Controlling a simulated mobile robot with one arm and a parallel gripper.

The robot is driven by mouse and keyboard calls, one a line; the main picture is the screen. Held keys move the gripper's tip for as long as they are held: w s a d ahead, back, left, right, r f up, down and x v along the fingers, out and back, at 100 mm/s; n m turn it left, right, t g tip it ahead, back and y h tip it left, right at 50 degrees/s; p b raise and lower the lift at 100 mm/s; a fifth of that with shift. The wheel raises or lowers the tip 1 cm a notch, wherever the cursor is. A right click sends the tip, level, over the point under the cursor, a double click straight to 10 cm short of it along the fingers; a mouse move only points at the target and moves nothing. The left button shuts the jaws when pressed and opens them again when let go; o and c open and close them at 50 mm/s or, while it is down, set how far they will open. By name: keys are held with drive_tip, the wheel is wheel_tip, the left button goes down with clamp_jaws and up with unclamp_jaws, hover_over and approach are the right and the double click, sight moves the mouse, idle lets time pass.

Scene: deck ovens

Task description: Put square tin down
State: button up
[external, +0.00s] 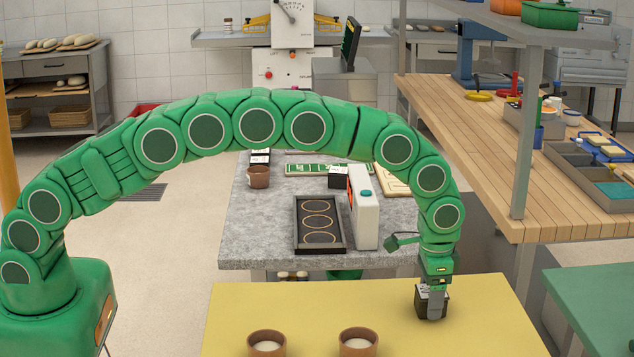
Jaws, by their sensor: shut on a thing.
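My gripper (435,302) is at the end of the green arm, pointing down at the right part of the yellow tabletop (300,305). It is shut on a small dark square tin (421,304) with a pale top edge. A grey finger covers part of the tin's near side. The tin looks roughly upright, at or just above the yellow surface. I cannot tell whether its underside touches.
Two brown round pots (267,343) (358,341) with pale contents stand at the front of the yellow tabletop. Behind it, a grey stone counter (270,225) holds a black tray with rings (319,224) and a white box device (364,210). The yellow surface around the tin is clear.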

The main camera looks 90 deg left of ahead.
drive_tip(key=shift+f, duration=0.1)
drive_tip(key=o, duration=1.2)
wheel_tip(320, 180, up, 12)
drive_tip(key=s+r, duration=1.1)
drive_tip(key=s, duration=0.3)
drive_tip(key=s+d+r+g, duration=0.1)
drive_tip(key=s+r, duration=0.1)
drive_tip(key=s, duration=1.4)
drive_tip(key=s+r, duration=0.3)
drive_tip(key=s, duration=1.4)
drive_tip(key=s+f, duration=0.4)
drive_tip(key=s, duration=1.1)
drive_tip(key=shift+s+d+g, duration=0.15)
drive_tip(key=shift+s+g, duration=0.1)
drive_tip(key=shift+g, duration=0.15)
